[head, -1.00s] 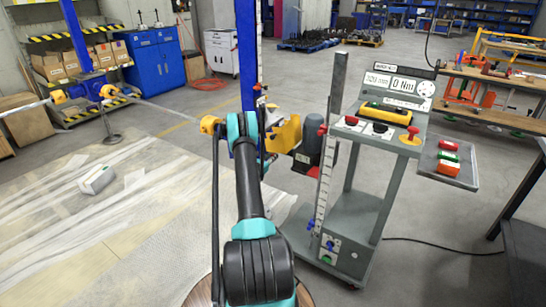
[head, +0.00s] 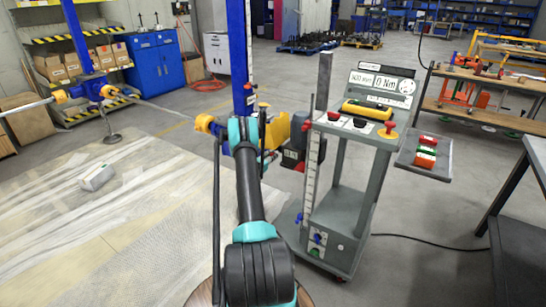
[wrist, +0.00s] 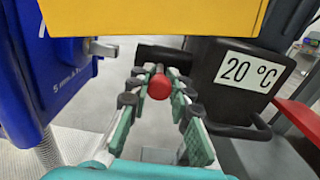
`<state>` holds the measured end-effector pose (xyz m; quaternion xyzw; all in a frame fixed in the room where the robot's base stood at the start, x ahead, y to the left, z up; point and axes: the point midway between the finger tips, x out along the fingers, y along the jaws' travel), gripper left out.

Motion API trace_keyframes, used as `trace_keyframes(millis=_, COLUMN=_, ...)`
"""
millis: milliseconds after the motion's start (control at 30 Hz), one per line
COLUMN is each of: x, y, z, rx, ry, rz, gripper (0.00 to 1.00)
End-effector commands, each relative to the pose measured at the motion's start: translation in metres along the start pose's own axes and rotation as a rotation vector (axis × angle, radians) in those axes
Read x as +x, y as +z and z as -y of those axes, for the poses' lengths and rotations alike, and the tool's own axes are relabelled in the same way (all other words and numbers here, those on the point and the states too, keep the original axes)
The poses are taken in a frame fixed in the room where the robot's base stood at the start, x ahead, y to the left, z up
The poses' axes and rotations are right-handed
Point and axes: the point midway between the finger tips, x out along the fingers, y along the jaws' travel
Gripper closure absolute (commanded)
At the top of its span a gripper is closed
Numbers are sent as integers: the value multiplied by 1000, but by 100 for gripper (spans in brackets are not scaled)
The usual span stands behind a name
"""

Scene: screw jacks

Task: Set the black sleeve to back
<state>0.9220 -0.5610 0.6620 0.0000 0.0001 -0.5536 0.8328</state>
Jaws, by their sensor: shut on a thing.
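The black sleeve (wrist: 165,54) appears to be the dark horizontal cylinder under the yellow block in the wrist view. A red ball knob (wrist: 158,86) on a short stem sits in front of it. My gripper (wrist: 157,84), with green-padded fingers, is closed around this knob and its stem. The fingers hide part of the stem and of the sleeve. In the head view, my arm reaches to the yellow block (head: 281,130) beside the blue post (head: 240,60), and the arm hides the gripper's grasp.
A dark box labelled 20 °C (wrist: 246,72) is close on the right, and a blue housing (wrist: 55,85) close on the left. The grey control cart (head: 340,215) stands just right of my arm. A dark table (head: 525,175) is at the far right. Floor at left is mostly clear.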

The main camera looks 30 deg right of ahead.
Motion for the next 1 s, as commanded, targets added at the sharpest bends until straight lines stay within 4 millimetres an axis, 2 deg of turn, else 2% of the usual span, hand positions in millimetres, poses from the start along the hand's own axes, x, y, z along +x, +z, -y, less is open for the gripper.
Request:
trace_keyframes(millis=67, x=-1, y=-1, z=4, rx=0, ry=-8, rz=-1, gripper=100)
trace_keyframes(millis=100, x=-1, y=-1, z=5, rx=0, ry=-9, rz=-1, gripper=80)
trace_keyframes(millis=300, x=-1, y=-1, z=4, rx=0, ry=-8, rz=-1, gripper=59)
trace_keyframes(millis=567, x=-1, y=-1, z=3, rx=0, ry=-6, rz=-1, gripper=59)
trace_keyframes(millis=667, x=-7, y=-1, z=2, rx=0, ry=-5, rz=-1, gripper=59)
trace_keyframes(millis=1000, x=-58, y=-1, z=2, rx=0, ry=-4, rz=-1, gripper=59)
